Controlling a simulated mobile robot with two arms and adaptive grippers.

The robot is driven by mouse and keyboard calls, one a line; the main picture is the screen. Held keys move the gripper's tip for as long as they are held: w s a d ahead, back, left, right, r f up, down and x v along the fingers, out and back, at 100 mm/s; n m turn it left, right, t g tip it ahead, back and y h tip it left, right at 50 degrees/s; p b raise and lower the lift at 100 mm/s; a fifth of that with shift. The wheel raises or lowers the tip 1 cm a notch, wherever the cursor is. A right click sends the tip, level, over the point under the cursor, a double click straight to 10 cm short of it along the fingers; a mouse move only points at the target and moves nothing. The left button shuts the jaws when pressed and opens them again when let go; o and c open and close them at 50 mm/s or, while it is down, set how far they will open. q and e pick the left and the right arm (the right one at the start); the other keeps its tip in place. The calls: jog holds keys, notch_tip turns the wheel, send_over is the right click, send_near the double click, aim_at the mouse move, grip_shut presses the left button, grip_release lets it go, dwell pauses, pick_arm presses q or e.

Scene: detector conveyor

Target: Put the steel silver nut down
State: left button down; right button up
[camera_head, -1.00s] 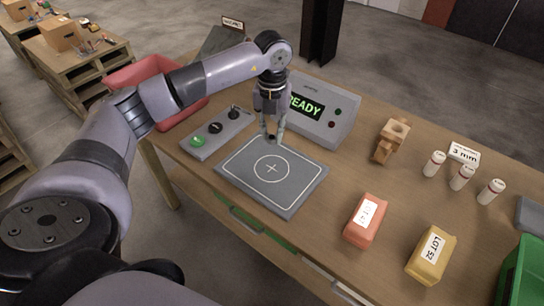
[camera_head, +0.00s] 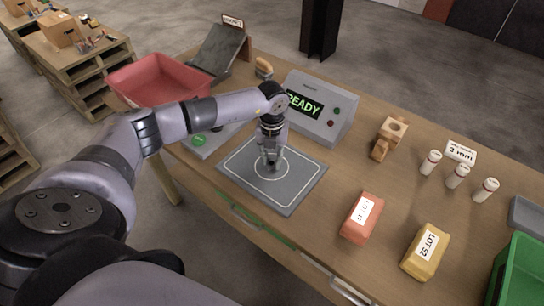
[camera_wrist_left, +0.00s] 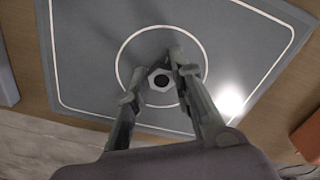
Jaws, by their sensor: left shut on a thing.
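The steel silver nut (camera_wrist_left: 161,86) shows in the left wrist view as a pale hexagonal ring with a dark hole. My left gripper (camera_wrist_left: 155,75) is shut on it, with a finger on either side. In the head view the left gripper (camera_head: 270,162) points down over the circle at the middle of the grey plate (camera_head: 290,195); the nut is hidden there or too small to make out. I cannot tell whether the nut touches the plate. My right gripper is not in view.
Behind the plate stands a console reading READY (camera_head: 325,110). A button box (camera_head: 203,150) is partly behind my arm, and a red bin (camera_head: 155,82) is at back left. Right of the plate are a wooden block (camera_head: 385,145), an orange bag (camera_head: 360,220) and a yellow bag (camera_head: 425,252).

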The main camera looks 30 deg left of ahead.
aim_at(272, 161)
pick_arm(q)
jog(key=shift+f, duration=0.15)
jog(key=c, duration=1.4)
grip_release()
jog(key=shift+r, duration=0.25)
jog(key=shift+w+r, duration=0.1)
jog(key=shift+r, duration=0.15)
notch_tip(272, 161, up, 11)
jog(key=b, duration=0.3)
jog(key=shift+r, duration=0.2)
